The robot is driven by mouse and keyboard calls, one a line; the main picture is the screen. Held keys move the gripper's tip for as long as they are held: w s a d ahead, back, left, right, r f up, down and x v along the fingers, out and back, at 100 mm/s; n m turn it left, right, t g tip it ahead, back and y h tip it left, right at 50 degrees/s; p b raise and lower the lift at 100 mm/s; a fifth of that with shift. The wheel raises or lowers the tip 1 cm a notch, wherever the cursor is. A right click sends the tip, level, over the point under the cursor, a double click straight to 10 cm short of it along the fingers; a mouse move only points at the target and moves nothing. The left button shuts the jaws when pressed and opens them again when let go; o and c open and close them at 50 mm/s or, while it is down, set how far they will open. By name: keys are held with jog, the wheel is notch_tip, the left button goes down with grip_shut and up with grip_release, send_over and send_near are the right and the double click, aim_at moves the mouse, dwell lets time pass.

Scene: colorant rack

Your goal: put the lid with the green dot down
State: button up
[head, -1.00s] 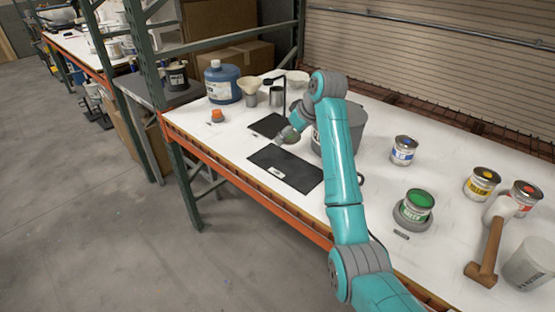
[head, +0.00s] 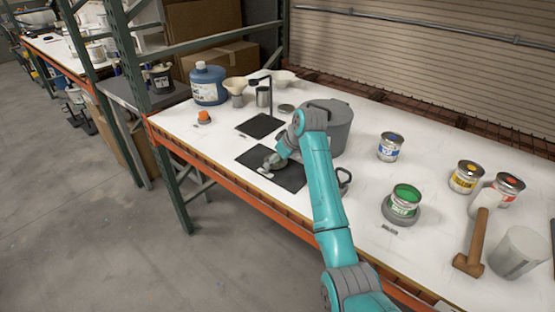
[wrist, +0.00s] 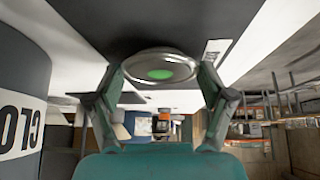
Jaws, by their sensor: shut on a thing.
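The lid with the green dot (wrist: 158,73) is a round silvery disc between my two fingertips in the wrist view. My gripper (head: 268,163) is shut on it, low over the front black mat (head: 293,182). The mat also fills the top of the wrist view (wrist: 150,25), close to the lid. I cannot tell whether the lid touches it. In the head view my gripper and arm mostly hide the lid. A can with a green top (head: 405,199) stands on a grey round base to the right.
A large grey bucket (head: 338,125) stands right beside my arm. A second black mat (head: 250,121) with a thin upright post lies behind. Blue (head: 390,148), yellow (head: 465,178) and red-topped (head: 506,186) cans, a mallet (head: 477,245) and a clear cup (head: 518,254) are at right.

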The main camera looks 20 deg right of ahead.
jog(key=shift+f, duration=0.1)
jog(key=o, duration=0.6)
jog(key=shift+o, duration=0.2)
jog(key=v, duration=1.2)
